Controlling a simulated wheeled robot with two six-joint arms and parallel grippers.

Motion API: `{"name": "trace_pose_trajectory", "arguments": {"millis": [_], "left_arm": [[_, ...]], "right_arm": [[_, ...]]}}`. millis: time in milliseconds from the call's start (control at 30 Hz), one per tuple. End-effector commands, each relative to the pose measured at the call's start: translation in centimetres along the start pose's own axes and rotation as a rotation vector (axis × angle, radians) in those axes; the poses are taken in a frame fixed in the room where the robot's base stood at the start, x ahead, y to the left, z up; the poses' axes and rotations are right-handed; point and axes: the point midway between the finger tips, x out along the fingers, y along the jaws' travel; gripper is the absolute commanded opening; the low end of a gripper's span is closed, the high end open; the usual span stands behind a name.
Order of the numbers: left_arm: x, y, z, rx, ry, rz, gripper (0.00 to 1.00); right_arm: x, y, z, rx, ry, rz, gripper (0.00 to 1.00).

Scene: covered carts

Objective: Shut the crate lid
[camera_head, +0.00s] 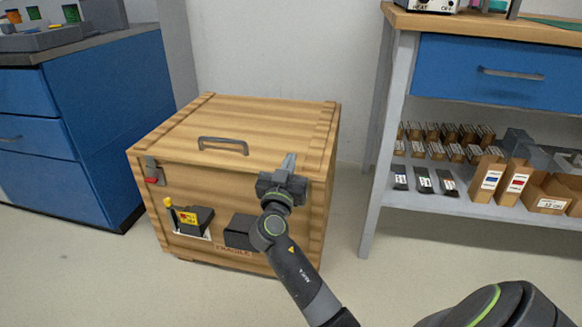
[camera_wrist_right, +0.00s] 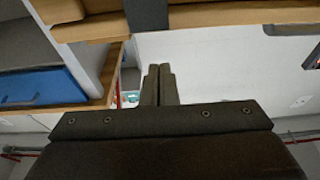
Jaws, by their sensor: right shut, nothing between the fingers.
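The wooden crate (camera_head: 180,190) stands on the floor in the head view. Its lid (camera_head: 255,118) lies flat across the top, with a dark handle (camera_head: 223,146) near its front edge. The lid looks down on the crate; I cannot tell if a thin gap remains. My right gripper (camera_head: 289,162) is shut and empty at the right part of the lid's front edge, fingers pointing up. Whether it touches the lid is unclear. The right wrist view shows the shut fingers (camera_wrist_right: 158,84) below wooden edges (camera_wrist_right: 210,17). My left gripper is out of view.
A blue cabinet (camera_head: 100,115) stands left of the crate. A workbench (camera_head: 480,80) with a blue drawer and a shelf of boxes stands right.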

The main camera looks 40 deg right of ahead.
Motion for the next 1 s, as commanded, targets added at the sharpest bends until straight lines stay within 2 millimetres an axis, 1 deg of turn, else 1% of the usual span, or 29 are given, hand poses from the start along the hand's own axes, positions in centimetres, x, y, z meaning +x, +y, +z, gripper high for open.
{"name": "trace_pose_trajectory", "arguments": {"millis": [33,100,300,500,700,900,1000], "left_arm": [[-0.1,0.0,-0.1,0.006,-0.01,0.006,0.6],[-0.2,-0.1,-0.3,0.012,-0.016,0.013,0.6],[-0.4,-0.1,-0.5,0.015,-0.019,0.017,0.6],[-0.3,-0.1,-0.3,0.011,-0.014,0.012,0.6],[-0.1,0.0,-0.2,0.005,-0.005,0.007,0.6],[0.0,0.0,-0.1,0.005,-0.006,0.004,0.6],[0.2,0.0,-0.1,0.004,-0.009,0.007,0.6]], "right_arm": [[-1.1,-0.1,0.1,0.002,-0.005,-0.001,0.0],[-2.5,0.0,0.2,0.002,-0.005,0.0,0.0],[-6.2,0.0,0.6,0.003,-0.002,0.0,0.0],[-8.8,0.0,0.7,0.002,0.001,0.0,0.0],[-9.8,0.0,0.7,0.001,0.004,0.0,0.0],[-9.9,0.0,0.6,0.0,0.006,-0.003,0.0],[-9.9,-0.2,0.4,-0.002,0.003,-0.039,0.0]]}}
